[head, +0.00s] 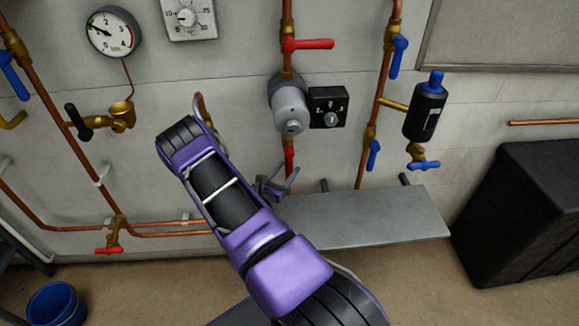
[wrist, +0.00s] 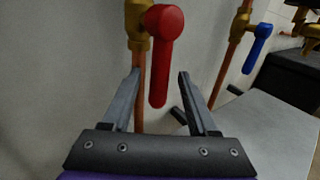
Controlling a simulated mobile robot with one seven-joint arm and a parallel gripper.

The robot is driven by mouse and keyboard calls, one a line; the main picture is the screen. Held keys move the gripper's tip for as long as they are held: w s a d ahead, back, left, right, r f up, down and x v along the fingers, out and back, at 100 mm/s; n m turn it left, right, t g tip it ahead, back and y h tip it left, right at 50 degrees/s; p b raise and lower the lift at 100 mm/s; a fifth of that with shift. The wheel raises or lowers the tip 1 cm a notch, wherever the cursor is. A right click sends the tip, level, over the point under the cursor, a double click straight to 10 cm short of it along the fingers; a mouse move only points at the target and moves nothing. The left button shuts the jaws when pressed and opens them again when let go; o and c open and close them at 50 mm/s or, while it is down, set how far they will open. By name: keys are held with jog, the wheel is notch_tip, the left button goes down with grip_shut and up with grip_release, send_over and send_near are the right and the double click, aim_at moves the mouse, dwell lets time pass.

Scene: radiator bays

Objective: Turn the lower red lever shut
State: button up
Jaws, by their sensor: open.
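The lower red lever (wrist: 160,60) hangs straight down, in line with its vertical copper pipe, from a brass valve body (wrist: 138,24). In the head view, part of the lower red lever (head: 289,158) shows below the grey pump, just above my gripper (head: 277,183). In the wrist view my gripper (wrist: 160,76) is open and empty, with the lever's lower part appearing between its two fingers. Neither finger visibly touches it; I cannot tell the exact depth. The upper red lever (head: 312,44) points sideways to the right, across its pipe.
The grey pump (head: 290,105) with a black control box (head: 328,107) sits between the red levers. A grey shelf (head: 375,222) lies below right. Blue levers (head: 397,57) are on the right-hand pipe. A small red handle (head: 108,250) is low at left. A black box (head: 520,210) stands right.

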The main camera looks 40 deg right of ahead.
jog(key=shift+x, duration=1.1)
grip_shut()
dwell(0.7)
